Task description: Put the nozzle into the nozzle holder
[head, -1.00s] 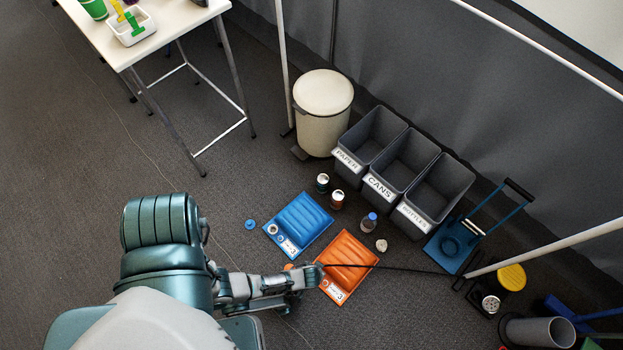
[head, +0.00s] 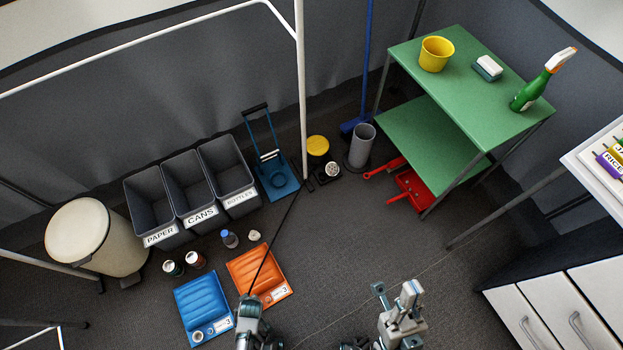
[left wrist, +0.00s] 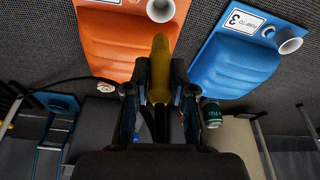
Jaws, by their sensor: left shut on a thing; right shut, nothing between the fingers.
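My left gripper (head: 250,308) is shut on the nozzle. In the left wrist view the nozzle (left wrist: 160,65) is a yellow-olive tapered piece standing between the two fingers. A thin black hose (head: 278,232) runs from the left gripper back to the floor near the foot of the white pole. The left gripper is just in front of the orange mat (head: 247,267). My right gripper (head: 397,305) is shut and empty, lower right of centre. I cannot tell for sure which piece is the nozzle holder; a small black bracket (head: 310,184) lies by the pole foot, beside the blue pump (head: 277,177).
A blue mat (head: 200,300) lies beside the orange one. Behind are a bottle (head: 229,238), two cans (head: 195,260), and grey bins (head: 226,178). A grey cylinder (head: 361,145) and green shelf (head: 480,80) stand at the back right. The floor between the mats and shelf is clear.

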